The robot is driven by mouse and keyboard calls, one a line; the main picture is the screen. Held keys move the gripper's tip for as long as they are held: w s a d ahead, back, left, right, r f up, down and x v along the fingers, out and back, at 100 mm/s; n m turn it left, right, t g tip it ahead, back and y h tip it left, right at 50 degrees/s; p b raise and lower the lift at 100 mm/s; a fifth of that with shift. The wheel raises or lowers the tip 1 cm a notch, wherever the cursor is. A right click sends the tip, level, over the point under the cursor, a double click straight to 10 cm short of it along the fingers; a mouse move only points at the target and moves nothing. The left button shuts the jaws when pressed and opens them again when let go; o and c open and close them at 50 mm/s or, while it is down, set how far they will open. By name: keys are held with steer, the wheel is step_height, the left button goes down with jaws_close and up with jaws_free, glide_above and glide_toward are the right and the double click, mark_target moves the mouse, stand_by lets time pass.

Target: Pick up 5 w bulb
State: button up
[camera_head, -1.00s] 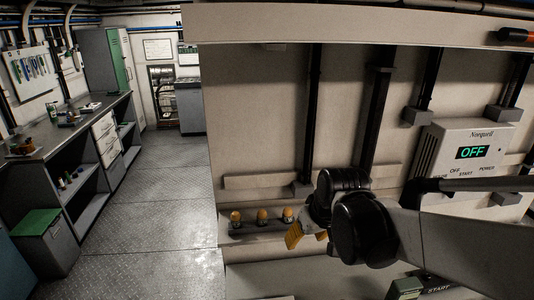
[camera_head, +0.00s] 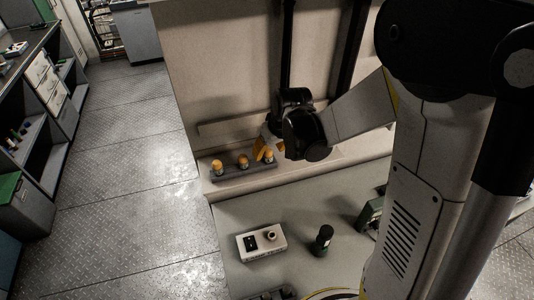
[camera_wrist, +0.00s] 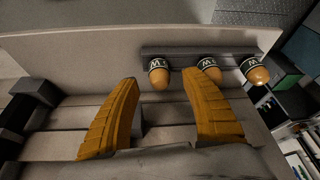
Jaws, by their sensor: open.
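Three amber bulbs stand in a row on a dark holder (camera_head: 238,173) on a ledge: a left one (camera_head: 218,168), a middle one (camera_head: 243,162) and a right one (camera_head: 269,157). In the wrist view the row appears mirrored, with a near-left bulb (camera_wrist: 158,76), a middle bulb (camera_wrist: 211,71) and a far-right bulb (camera_wrist: 256,72). Each has a dark collar with a "W"; the wattage numbers are not readable. My gripper (camera_wrist: 160,80) has its yellow fingers open and empty; the near-left bulb appears beyond the gap between them. In the head view my gripper (camera_head: 262,149) is close to the right bulb.
Below the ledge, a grey surface carries a white switch box (camera_head: 262,242) and a dark cylinder (camera_head: 323,240). A panel wall (camera_head: 225,70) rises behind the bulbs. Open metal floor (camera_head: 120,180) and a workbench (camera_head: 30,45) lie to the left.

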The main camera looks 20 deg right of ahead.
mark_target(269, 151)
steer(key=x, duration=0.3)
steer(key=shift+c, duration=1.1)
steer(key=c, duration=0.9)
steer(key=shift+r, duration=0.15)
